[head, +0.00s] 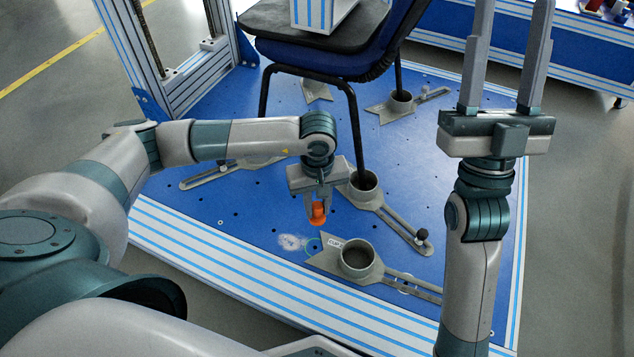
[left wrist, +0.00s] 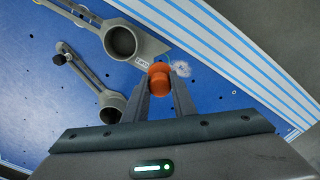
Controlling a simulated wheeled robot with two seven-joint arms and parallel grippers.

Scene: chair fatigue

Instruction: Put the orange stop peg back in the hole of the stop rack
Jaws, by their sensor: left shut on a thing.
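The orange stop peg (head: 319,213) is between the fingers of my left gripper (head: 317,208), which is shut on it above the blue base plate (head: 250,212). In the left wrist view the peg (left wrist: 160,80) shows at the fingertips (left wrist: 161,92). I cannot tell which part is the stop rack. My right gripper (head: 510,50) is open and empty, fingers pointing up.
A chair (head: 385,45) stands on the plate, its black legs near several grey slotted brackets. One bracket with a cup (head: 363,187) lies just behind my left gripper. A striped aluminium frame (head: 172,50) rises at the back left. Bare plate lies left of the peg.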

